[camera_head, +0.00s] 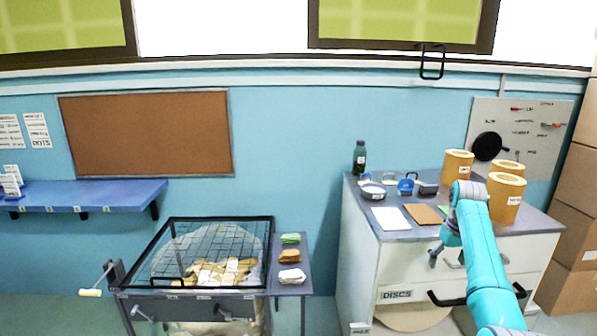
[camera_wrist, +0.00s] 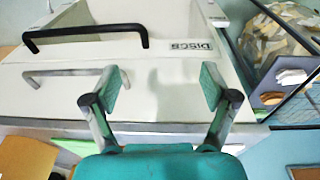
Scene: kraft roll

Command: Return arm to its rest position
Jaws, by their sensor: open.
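My teal arm reaches up from the lower right of the head view and bends over the front of the white cabinet (camera_head: 357,255). My gripper (camera_wrist: 160,88) is open in the wrist view, its two green-padded fingers spread wide with nothing between them. Beyond the fingers are the cabinet's white drawer fronts, with a black handle (camera_wrist: 85,38) and a grey handle (camera_wrist: 70,74). The DISCS label (camera_wrist: 190,45) is right of the black handle. In the head view the gripper is small and partly hidden by my arm.
The cabinet's grey top holds several kraft rolls (camera_head: 457,165), a dark bottle (camera_head: 359,158), a white sheet (camera_head: 391,218) and a brown sheet (camera_head: 423,214). A mesh-lidded bin (camera_head: 195,292) with a crank stands left. Stacked boxes (camera_head: 577,240) border the right. Floor shows between bin and cabinet.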

